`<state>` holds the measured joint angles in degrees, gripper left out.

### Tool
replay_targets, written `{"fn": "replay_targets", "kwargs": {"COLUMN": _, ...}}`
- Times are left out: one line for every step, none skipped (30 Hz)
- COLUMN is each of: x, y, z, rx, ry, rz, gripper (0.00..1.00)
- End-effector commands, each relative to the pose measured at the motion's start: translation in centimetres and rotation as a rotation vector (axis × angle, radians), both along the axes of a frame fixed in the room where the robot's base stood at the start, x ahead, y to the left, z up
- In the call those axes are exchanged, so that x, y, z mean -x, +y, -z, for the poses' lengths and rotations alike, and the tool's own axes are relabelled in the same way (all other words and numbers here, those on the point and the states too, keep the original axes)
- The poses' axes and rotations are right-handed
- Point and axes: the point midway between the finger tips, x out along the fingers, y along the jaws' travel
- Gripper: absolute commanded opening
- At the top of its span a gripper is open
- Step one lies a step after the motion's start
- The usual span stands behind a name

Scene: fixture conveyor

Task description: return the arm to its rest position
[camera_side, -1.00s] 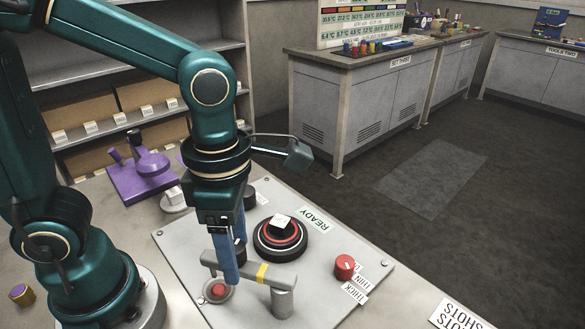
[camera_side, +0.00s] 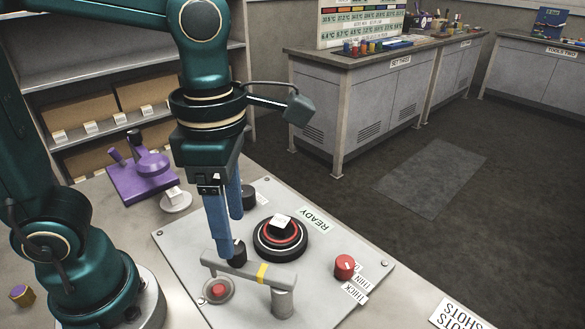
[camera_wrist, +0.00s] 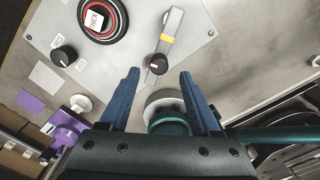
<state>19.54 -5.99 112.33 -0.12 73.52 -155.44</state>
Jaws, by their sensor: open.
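My gripper (camera_side: 230,237) is open and empty, with its two blue fingers pointing down and spread apart. It hangs above the grey control panel (camera_side: 178,262), over the left end of a grey lever (camera_side: 230,269) with a yellow band.
The panel carries a red button (camera_side: 219,291), a black and red round dial (camera_side: 264,241) and a red knob (camera_side: 344,267). A purple fixture (camera_side: 130,185) stands behind at left, before shelving (camera_side: 110,60). The air right of my gripper is clear.

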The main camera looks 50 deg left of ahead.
Motion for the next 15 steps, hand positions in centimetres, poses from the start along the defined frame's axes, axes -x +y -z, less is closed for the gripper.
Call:
{"fn": "replay_targets", "kwargs": {"x": 0.0, "y": 0.1, "z": 0.0, "rx": 0.001, "ry": -0.001, "rz": -0.004, "gripper": 0.64}}
{"fn": "replay_targets", "kwargs": {"x": -0.1, "y": 0.2, "z": -0.1, "rx": 0.002, "ry": -0.005, "rz": -0.010, "gripper": 0.64}}
{"fn": "replay_targets", "kwargs": {"x": -0.2, "y": 0.3, "z": -0.4, "rx": 0.006, "ry": -0.018, "rz": -0.020, "gripper": 0.64}}
{"fn": "replay_targets", "kwargs": {"x": -0.3, "y": 0.5, "z": -0.6, "rx": 0.009, "ry": -0.028, "rz": -0.030, "gripper": 0.64}}
{"fn": "replay_targets", "kwargs": {"x": -0.2, "y": 0.8, "z": -0.8, "rx": 0.014, "ry": -0.040, "rz": -0.042, "gripper": 0.64}}
{"fn": "replay_targets", "kwargs": {"x": -0.1, "y": 1.2, "z": -1.0, "rx": 0.018, "ry": -0.057, "rz": -0.061, "gripper": 0.64}}
{"fn": "replay_targets", "kwargs": {"x": 0.0, "y": 1.5, "z": -1.2, "rx": 0.022, "ry": -0.072, "rz": -0.066, "gripper": 0.64}}
{"fn": "replay_targets", "kwargs": {"x": 0.1, "y": 1.9, "z": -1.4, "rx": 0.025, "ry": -0.091, "rz": -0.050, "gripper": 0.64}}
{"fn": "replay_targets", "kwargs": {"x": 0.3, "y": 2.4, "z": -1.5, "rx": 0.026, "ry": -0.121, "rz": 0.004, "gripper": 0.64}}
{"fn": "replay_targets", "kwargs": {"x": 0.4, "y": 2.7, "z": -1.6, "rx": 0.024, "ry": -0.141, "rz": 0.055, "gripper": 0.64}}
{"fn": "replay_targets", "kwargs": {"x": 0.5, "y": 3.0, "z": -1.7, "rx": 0.021, "ry": -0.158, "rz": 0.108, "gripper": 0.64}}
{"fn": "replay_targets", "kwargs": {"x": 0.5, "y": 3.3, "z": -1.7, "rx": 0.014, "ry": -0.182, "rz": 0.184, "gripper": 0.64}}
{"fn": "replay_targets", "kwargs": {"x": 0.6, "y": 3.5, "z": -1.7, "rx": 0.007, "ry": -0.198, "rz": 0.242, "gripper": 0.64}}
{"fn": "replay_targets", "kwargs": {"x": 0.7, "y": 3.7, "z": -1.7, "rx": -0.002, "ry": -0.215, "rz": 0.304, "gripper": 0.64}}
{"fn": "replay_targets", "kwargs": {"x": 0.8, "y": 4.0, "z": -1.7, "rx": -0.016, "ry": -0.237, "rz": 0.388, "gripper": 0.64}}
